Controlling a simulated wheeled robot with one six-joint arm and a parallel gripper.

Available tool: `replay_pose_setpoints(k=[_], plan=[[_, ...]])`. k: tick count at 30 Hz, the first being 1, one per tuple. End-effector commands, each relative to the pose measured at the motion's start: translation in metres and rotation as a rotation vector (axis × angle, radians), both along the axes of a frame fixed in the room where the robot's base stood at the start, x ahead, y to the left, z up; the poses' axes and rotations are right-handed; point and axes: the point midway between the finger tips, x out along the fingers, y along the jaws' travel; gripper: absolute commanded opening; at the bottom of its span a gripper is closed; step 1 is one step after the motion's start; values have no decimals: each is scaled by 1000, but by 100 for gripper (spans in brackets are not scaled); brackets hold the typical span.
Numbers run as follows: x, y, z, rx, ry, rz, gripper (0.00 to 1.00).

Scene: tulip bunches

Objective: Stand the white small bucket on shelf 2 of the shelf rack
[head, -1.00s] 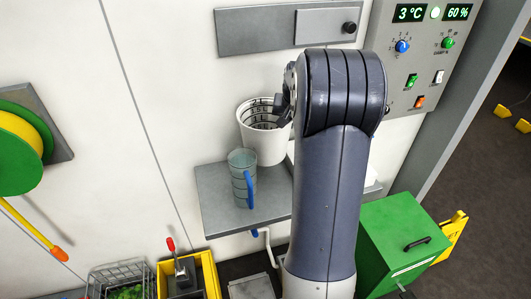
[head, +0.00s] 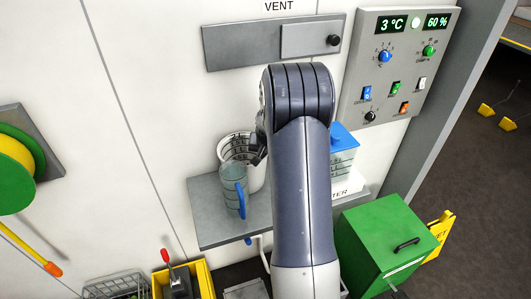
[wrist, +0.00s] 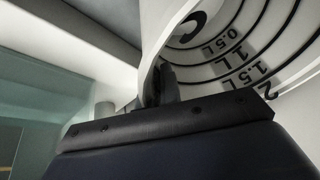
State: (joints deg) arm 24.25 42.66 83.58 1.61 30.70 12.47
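The white bucket (head: 257,176), with black litre marks inside, is at the grey wall shelf (head: 215,237), behind a clear measuring jug. Its base is partly hidden, so I cannot tell whether it rests on the shelf or hangs just above it. My gripper (head: 258,148) is at the bucket's right rim, mostly hidden by my arm. In the wrist view the bucket (wrist: 220,50) fills the upper right, and my gripper (wrist: 160,88) is shut on its wall, with a finger inside the rim. No shelf rack is seen.
The measuring jug (head: 233,188) with a blue handle stands close in front of the bucket. A blue-lidded container (head: 343,150) is right of my arm. A control panel (head: 400,70) is on the wall. A green box (head: 385,235) and yellow crate (head: 205,280) stand below.

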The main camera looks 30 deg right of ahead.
Motion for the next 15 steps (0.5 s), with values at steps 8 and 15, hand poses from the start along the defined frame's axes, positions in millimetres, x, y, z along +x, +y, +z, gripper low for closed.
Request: replay_pose_setpoints(k=[8,15], plan=[[0,0,-3,0,0,0,7],[0,0,-2,0,0,0,27]])
